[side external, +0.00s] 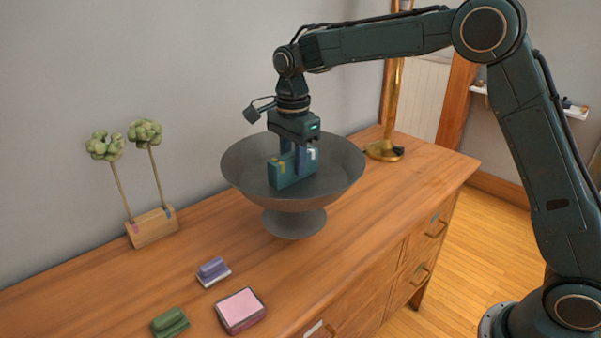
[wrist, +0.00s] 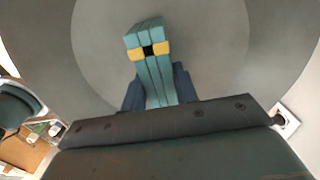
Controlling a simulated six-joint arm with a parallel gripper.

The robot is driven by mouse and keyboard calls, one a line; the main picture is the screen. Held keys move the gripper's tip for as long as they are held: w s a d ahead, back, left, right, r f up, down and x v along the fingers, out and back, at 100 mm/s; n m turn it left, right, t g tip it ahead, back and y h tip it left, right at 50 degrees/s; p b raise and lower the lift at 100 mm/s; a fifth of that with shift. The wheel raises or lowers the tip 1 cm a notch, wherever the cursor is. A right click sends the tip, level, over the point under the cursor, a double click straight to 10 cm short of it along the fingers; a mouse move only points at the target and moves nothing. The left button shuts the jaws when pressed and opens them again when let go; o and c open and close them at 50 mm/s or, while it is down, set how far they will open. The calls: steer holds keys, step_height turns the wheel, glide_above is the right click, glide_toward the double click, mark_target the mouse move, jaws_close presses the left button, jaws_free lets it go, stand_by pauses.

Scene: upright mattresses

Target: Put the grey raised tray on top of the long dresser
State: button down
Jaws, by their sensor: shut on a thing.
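The grey raised tray (side external: 293,222), a wide round bowl on a short foot, stands upright on the wooden long dresser (side external: 375,240). My gripper (side external: 303,158) reaches down into its bowl and is shut on a teal block (side external: 284,175) with yellow patches. The block is inside the bowl's outline; whether it touches the bottom I cannot tell. In the wrist view the teal block (wrist: 152,65) sits between my dark fingers, with the tray's grey inside (wrist: 215,45) behind it. My gripper body hides the near part there.
A wooden stand with two green ball-topped stems (side external: 152,228) stands left by the wall. A purple stamp-like piece (side external: 213,271), a green one (side external: 170,322) and a pink-topped box (side external: 241,310) lie in front. A brass lamp base (side external: 384,151) stands behind right. The dresser's right front is clear.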

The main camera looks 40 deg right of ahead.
mark_target(294, 183)
steer(key=shift+f, duration=0.95)
steer(key=shift+f, duration=2.15)
steer(key=c, duration=1.1)
jaws_free()
steer(key=shift+f, duration=0.1)
step_height(294, 183, up, 12)
